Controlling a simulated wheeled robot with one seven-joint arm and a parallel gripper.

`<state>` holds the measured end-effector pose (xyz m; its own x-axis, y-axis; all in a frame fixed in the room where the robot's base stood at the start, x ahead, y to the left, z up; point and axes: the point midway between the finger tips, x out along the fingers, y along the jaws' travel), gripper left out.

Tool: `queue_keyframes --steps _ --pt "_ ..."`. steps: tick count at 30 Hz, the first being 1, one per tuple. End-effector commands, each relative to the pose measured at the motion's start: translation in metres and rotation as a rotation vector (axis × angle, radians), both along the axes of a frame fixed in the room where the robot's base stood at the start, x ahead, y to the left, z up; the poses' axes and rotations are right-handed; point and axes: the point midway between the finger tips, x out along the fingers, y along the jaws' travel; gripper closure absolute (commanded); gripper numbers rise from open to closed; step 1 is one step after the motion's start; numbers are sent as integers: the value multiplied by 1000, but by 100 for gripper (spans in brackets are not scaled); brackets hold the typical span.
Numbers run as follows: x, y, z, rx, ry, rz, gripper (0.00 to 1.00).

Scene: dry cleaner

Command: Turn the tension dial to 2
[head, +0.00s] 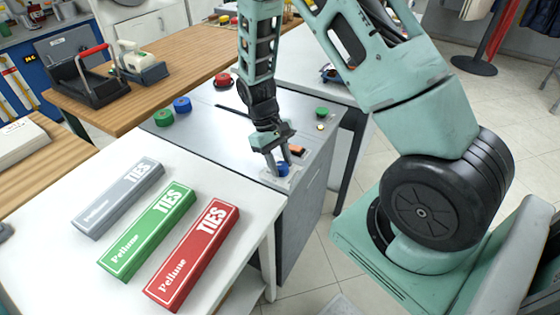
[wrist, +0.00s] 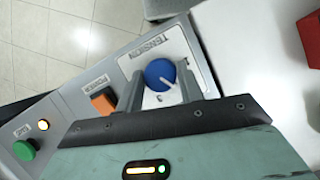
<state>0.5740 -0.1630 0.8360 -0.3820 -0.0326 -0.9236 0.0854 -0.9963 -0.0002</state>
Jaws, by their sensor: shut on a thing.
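The tension dial is a round blue knob (wrist: 159,74) with a white pointer line, on a pale plate marked TENSION (wrist: 178,45). In the wrist view its pointer slants toward the lower right of the picture. Marks on the plate around the knob are small, partly hidden and not clearly readable. My gripper (wrist: 161,88) has one finger on each side of the knob and is shut on it. In the head view the knob (head: 282,169) shows below my gripper (head: 279,162), at the near corner of the grey machine top (head: 215,108).
An orange POWER switch (wrist: 103,100), a lit lamp (wrist: 43,125) and a green button (wrist: 24,150) share the panel. Red (head: 222,80), blue (head: 182,104) and green (head: 163,118) spool-like pieces stand on the machine's far side. Three TIES boxes (head: 150,232) lie on the white table.

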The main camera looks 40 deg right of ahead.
Motion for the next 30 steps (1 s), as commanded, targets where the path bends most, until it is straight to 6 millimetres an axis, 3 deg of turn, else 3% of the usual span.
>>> queue_keyframes --steps 2,3,5,6,17,23,30 --pt "1 0 1 1 -4 1 86" --pt "1 0 1 1 -4 1 60" --pt "1 0 1 0 -3 1 44" --pt "1 0 1 0 -3 1 41" --pt "3 0 6 0 -3 1 41" --pt "17 1 36 0 -8 0 41" --pt "39 3 89 -1 -9 2 41"
